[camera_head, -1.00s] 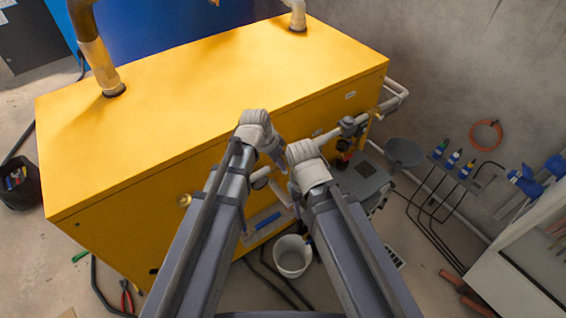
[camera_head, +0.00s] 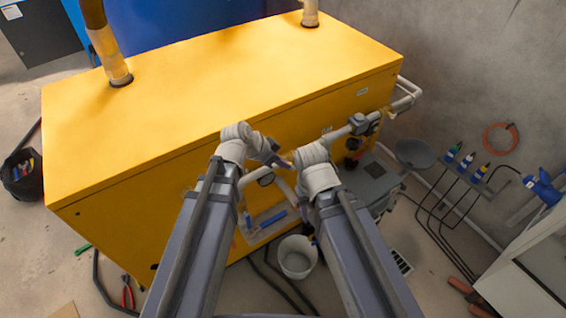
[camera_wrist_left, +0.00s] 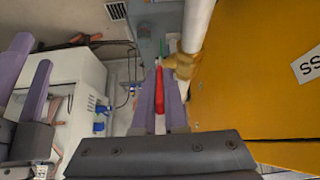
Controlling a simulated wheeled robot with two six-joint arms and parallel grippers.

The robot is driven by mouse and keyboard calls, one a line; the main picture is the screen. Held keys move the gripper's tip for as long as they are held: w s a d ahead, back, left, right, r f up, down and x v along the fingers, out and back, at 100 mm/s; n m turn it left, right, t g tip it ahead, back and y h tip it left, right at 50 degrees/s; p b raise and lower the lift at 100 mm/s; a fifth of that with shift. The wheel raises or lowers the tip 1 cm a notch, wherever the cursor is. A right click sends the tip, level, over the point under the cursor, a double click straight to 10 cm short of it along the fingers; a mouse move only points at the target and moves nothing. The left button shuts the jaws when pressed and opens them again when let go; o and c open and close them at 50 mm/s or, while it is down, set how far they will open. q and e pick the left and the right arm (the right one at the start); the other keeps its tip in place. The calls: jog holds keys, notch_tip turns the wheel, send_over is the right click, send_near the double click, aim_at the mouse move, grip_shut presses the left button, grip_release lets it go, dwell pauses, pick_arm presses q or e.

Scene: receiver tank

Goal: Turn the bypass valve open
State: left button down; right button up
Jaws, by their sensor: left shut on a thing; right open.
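The bypass valve shows in the left wrist view as a brass body (camera_wrist_left: 183,64) on a white pipe (camera_wrist_left: 198,24) beside the yellow tank wall. Its long red handle (camera_wrist_left: 159,98) lies between the two purple fingers of my left gripper (camera_wrist_left: 160,97), which are shut on it. In the head view my left gripper (camera_head: 282,161) is at the tank's front side, near the pipework; the handle cannot be made out there. My right gripper (camera_wrist_left: 27,85) is open and empty at the left of the wrist view, apart from the valve.
The yellow tank (camera_head: 200,85) fills the middle, with pipes (camera_head: 350,130) along its front right side. A white bucket (camera_head: 297,257) and dark hoses are on the floor below. A grey box (camera_head: 370,185) and a dark funnel (camera_head: 415,154) stand to the right.

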pick_arm(q)
jog(key=c, duration=1)
grip_release()
jog(key=shift+o, duration=0.2)
jog(key=shift+r, duration=0.1)
jog(key=p+v, duration=0.6)
jog(key=v, duration=0.1)
jog(key=shift+a+r, duration=0.2)
jog(key=shift+r, duration=0.05)
jog(key=shift+s, duration=0.1)
